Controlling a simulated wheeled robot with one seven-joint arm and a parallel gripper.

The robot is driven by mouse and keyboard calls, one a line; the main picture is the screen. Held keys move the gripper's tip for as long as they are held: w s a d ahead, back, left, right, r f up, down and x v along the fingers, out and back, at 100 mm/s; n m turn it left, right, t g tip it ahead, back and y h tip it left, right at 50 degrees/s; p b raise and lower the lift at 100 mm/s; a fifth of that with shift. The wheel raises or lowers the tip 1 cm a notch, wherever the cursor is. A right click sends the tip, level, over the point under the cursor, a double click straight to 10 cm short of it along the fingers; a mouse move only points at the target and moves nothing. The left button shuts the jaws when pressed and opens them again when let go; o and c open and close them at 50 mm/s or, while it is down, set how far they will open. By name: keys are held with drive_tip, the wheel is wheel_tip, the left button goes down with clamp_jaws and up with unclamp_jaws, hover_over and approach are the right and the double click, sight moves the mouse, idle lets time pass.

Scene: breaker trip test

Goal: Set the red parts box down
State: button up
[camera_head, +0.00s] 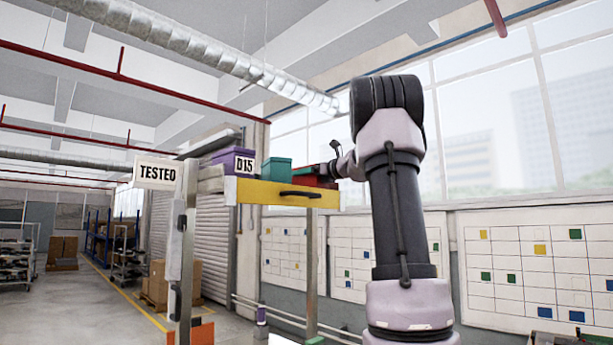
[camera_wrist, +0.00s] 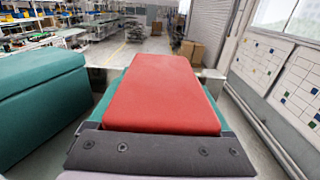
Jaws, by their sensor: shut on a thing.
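The red parts box (camera_wrist: 162,95) fills the middle of the wrist view, its flat red top facing the camera. My gripper (camera_wrist: 158,148) is shut on it at the near edge; the dark gripper body spans the bottom of that view. Teal edges show just under and around the red box; I cannot tell whether it touches what is below. In the head view the red box (camera_head: 312,173) shows small at the right end of the raised shelf, right of a teal box (camera_head: 276,170), with my wrist beside it.
The teal box also stands close on the left in the wrist view (camera_wrist: 38,100). A purple box (camera_head: 222,158) with a D15 label stands farther left on the shelf. The shelf has a yellow front (camera_head: 270,193) with a dark handle. A TESTED sign (camera_head: 158,173) hangs at its left.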

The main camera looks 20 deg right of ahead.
drive_tip(key=o, duration=1.5)
drive_tip(key=shift+f, duration=0.1)
drive_tip(key=v, duration=1.2)
